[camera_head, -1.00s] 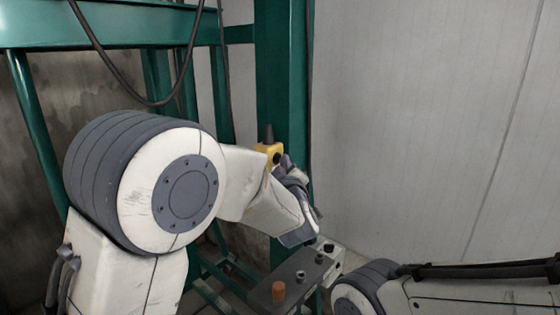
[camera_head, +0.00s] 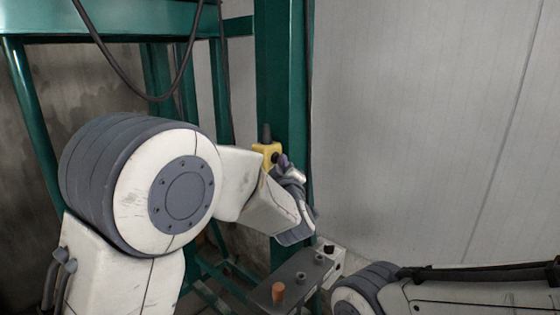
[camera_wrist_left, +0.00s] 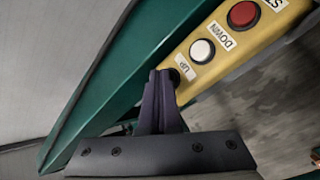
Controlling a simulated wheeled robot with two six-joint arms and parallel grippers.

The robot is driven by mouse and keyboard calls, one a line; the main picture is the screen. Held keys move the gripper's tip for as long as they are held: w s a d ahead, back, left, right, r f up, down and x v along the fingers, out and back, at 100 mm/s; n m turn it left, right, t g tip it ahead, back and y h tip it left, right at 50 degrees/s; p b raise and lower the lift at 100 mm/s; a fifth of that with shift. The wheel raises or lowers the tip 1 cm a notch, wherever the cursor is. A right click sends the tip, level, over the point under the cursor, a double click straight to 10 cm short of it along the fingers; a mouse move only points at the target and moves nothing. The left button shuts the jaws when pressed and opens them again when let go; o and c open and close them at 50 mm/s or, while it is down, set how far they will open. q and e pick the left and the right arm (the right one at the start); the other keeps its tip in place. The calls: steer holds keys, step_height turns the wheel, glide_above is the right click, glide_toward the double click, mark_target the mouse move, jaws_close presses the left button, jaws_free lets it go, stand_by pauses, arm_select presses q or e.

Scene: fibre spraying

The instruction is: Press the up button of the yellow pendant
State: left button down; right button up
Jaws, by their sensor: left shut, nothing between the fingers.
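The yellow pendant (camera_head: 267,150) hangs upright in front of the green post in the head view, partly hidden by my left arm. In the left wrist view the pendant (camera_wrist_left: 262,45) runs diagonally, with a red button (camera_wrist_left: 243,14), a white button (camera_wrist_left: 202,51) and labels reading DOWN and UP. A dark round button beside the UP label is partly hidden by my fingertips. My left gripper (camera_wrist_left: 162,76) is shut and empty, its tips at the pendant's end by that button. I cannot tell whether they touch. The left gripper (camera_head: 284,161) is small in the head view.
A green post (camera_head: 283,75) stands directly behind the pendant. A grey control box (camera_head: 292,275) with an orange knob is below my left wrist. A dark cable (camera_head: 130,78) loops at upper left. A pale wall (camera_head: 430,120) fills the right side.

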arm_select(q)
steer(key=shift+s+d, duration=0.65)
steer(key=shift+d, duration=0.2)
steer(key=shift+d, duration=0.1)
steer(key=shift+s+d, duration=0.75)
steer(key=shift+d, duration=0.2)
steer(key=shift+s+d, duration=0.7)
steer(key=shift+d, duration=0.25)
